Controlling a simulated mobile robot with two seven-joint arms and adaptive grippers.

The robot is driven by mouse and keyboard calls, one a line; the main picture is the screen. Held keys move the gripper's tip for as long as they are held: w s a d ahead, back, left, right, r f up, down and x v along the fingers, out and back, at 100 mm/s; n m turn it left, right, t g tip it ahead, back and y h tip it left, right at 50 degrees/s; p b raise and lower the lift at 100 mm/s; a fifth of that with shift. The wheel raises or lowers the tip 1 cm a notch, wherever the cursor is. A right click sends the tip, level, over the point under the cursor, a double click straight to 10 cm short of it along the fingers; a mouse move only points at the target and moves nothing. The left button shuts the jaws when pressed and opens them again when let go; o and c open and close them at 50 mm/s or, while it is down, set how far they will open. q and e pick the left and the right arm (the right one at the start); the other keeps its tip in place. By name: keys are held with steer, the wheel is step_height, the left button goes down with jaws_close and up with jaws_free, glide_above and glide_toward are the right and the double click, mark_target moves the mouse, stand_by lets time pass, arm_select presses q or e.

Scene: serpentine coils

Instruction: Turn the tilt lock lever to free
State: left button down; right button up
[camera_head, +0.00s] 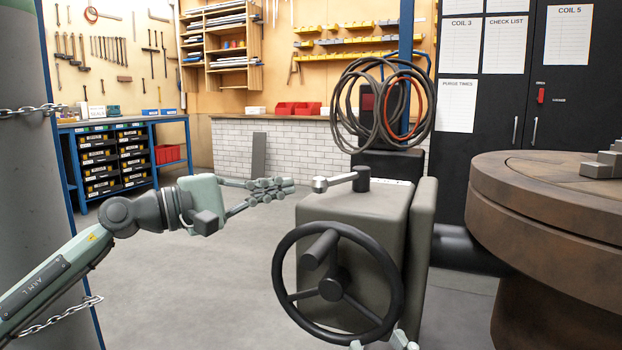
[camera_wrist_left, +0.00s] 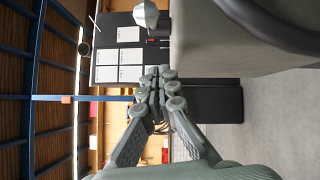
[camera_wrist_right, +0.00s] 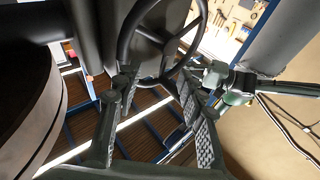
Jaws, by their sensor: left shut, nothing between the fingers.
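The tilt lock lever (camera_head: 342,180) lies across the top of the grey housing (camera_head: 350,240). It runs left from a dark upright pivot (camera_head: 362,178) to a pale metal knob (camera_head: 320,184). The knob also shows at the top of the left wrist view (camera_wrist_left: 147,14). My left gripper (camera_head: 288,187) is shut and empty, just left of the knob and apart from it. Its closed fingertips show in the left wrist view (camera_wrist_left: 160,72). My right gripper (camera_wrist_right: 155,82) is open beside the black handwheel (camera_wrist_right: 122,45); in the head view only its tips show, low at the wheel's rim.
The handwheel (camera_head: 282,283) fronts the housing. Coiled hoses (camera_head: 345,100) hang behind it. A large round brown block (camera_head: 540,205) stands close on the right, and a grey column (camera_head: 20,150) at the left.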

mark_target(311, 199)
arm_select(q)
steer(key=d, duration=0.1)
steer(key=d+p, duration=0.1)
steer(key=d, duration=0.3)
steer(key=shift+s+r+p, duration=0.3)
steer(key=shift+r+p, duration=0.05)
steer(key=shift+r, duration=0.05)
steer(key=shift+s+d, duration=0.25)
arm_select(e)
steer(key=w+d+f+g+h, duration=0.1)
steer(key=d+f+g+h, duration=0.2)
steer(key=f, duration=0.7)
steer(key=shift+w+d+f+g+h, duration=0.2)
steer(key=shift+d+g+h, duration=0.1)
steer(key=shift+d+g, duration=0.55)
steer(key=shift+a, duration=0.15)
